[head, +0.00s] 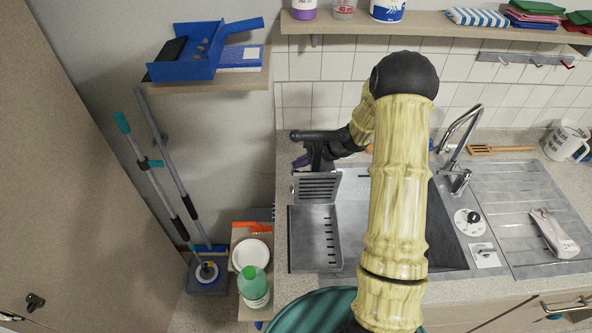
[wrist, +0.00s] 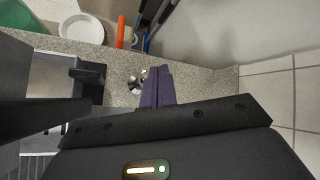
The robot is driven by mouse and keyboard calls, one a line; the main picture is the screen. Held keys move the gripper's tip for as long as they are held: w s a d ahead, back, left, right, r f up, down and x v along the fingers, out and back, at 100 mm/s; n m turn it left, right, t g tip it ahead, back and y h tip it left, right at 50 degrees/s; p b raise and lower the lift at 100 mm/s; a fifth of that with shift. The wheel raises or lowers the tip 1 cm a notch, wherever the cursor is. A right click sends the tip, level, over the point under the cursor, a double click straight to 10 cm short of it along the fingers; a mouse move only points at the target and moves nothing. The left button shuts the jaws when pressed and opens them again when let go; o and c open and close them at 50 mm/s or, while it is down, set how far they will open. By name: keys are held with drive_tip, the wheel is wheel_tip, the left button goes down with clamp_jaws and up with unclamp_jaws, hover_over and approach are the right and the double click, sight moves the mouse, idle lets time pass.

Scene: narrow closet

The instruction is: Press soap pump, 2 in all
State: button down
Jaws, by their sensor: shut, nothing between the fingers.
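My gripper (head: 301,160) is at the back left corner of the sink, above the counter. Its purple fingers are shut and empty; they also show in the wrist view (wrist: 157,90). In the wrist view, a small shiny metal fitting with dark parts (wrist: 137,82) is on the counter just left of the fingertips. It looks like the soap pump, but it is partly hidden and I cannot tell whether the fingers touch it. In the head view, I cannot make the pump out around my gripper.
The sink (head: 352,215) holds a metal caddy (head: 318,225) at its left. The tap (head: 462,150) stands right of my arm. A shelf (head: 400,24) with bottles runs above. A green-capped bottle (head: 253,290) and white plate (head: 250,254) are lower left.

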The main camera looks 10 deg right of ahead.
drive_tip(key=shift+f+b, duration=1)
idle(1.1)
idle(0.3)
drive_tip(key=shift+r+p, duration=0.85)
drive_tip(key=shift+r, duration=0.6)
drive_tip(key=shift+r+p, duration=1.55)
drive_tip(key=shift+r, duration=1)
